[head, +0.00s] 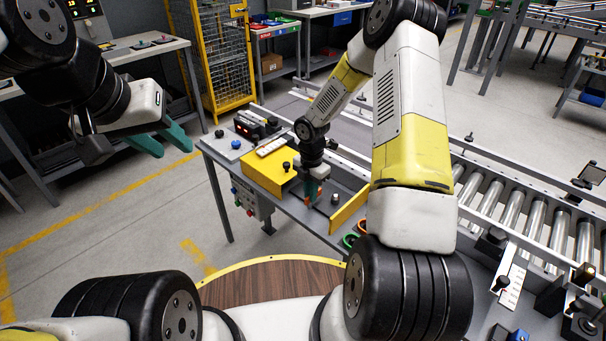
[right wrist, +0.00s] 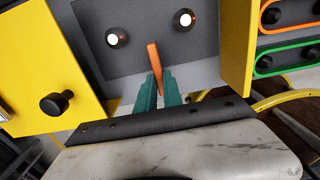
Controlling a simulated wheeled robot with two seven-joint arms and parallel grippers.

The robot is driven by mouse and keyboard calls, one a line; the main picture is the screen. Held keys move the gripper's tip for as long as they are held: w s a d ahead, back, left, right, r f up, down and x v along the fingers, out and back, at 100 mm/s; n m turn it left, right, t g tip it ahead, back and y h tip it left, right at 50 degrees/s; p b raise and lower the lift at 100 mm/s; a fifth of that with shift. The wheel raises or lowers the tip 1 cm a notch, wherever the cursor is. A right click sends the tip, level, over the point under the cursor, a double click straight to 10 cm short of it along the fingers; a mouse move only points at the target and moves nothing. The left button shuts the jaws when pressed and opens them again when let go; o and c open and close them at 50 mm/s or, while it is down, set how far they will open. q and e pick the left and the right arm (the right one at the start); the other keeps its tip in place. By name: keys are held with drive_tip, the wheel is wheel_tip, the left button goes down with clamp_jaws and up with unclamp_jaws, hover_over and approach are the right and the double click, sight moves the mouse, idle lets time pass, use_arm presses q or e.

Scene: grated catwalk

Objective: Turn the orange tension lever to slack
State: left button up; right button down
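The orange tension lever (right wrist: 154,58) stands out from a dark grey plate between two white-tipped round studs in the right wrist view. My right gripper (right wrist: 160,86) has its two teal fingers close together, one on each side of the lever's near part, shut on it. The fingers hide the lever's lower end. In the head view my right gripper (head: 312,188) reaches down to the bench between yellow panels, and only a small bit of orange shows there. My left gripper (head: 162,142) is open and empty, raised at the upper left, away from the bench.
A yellow housing with a black knob (right wrist: 55,103) and a yellow plate (right wrist: 222,50) flank the lever closely. Orange and green belt loops (right wrist: 288,50) lie to the right. A roller conveyor (head: 510,215) runs along the bench's right. The floor at left is clear.

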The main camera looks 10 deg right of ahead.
drive_tip(key=shift+m, duration=0.4)
drive_tip(key=m, duration=0.4)
drive_tip(key=shift+w, duration=0.1)
drive_tip(key=m, duration=0.9)
drive_tip(key=shift+w, duration=0.1)
drive_tip(key=m, duration=0.4)
idle(0.5)
drive_tip(key=c, duration=1.5)
unclamp_jaws()
